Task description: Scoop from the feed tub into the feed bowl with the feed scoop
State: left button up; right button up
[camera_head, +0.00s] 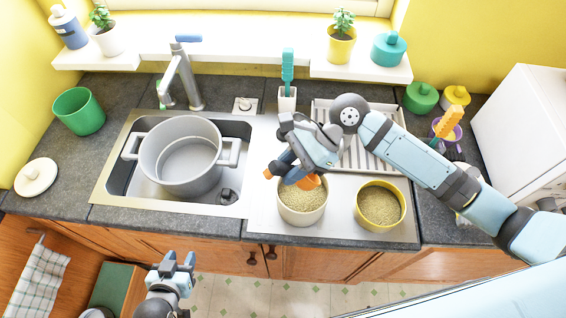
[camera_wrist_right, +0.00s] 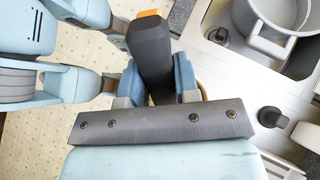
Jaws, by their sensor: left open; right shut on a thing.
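The feed scoop, with an orange head (camera_head: 308,182) and a dark handle, is in my right gripper (camera_head: 284,166). In the right wrist view the dark scoop handle (camera_wrist_right: 151,50) is between the blue fingers. The scoop head is over the cream container (camera_head: 303,217), which holds tan grain; whether it touches the grain is hard to tell. A yellow container (camera_head: 358,213), also with tan grain, stands to its right. By shape, the cream one looks like the feed tub and the yellow one the feed bowl. My left gripper (camera_head: 178,261) is open and empty, in front of the counter.
A grey two-handled pot (camera_head: 180,150) sits in the sink to the left. A ribbed drying rack (camera_head: 365,155) lies behind the containers, under my right arm. A white holder (camera_head: 287,99) with a teal brush stands behind my right gripper. A purple-rimmed cup (camera_head: 447,130) stands right.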

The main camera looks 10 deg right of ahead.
notch_tip(320, 180, down, 9)
dwell(0.8)
jog(key=shift+f, duration=0.25)
dwell(0.9)
jog(key=s+a+r+t+h, duration=0.1)
jog(key=a+r+h, duration=0.3)
jog(key=h, duration=0.5)
jog(key=shift+r+t+h, duration=0.4)
jog(key=shift+r+t, duration=0.4)
jog(key=shift+t, duration=0.1)
dwell(1.7)
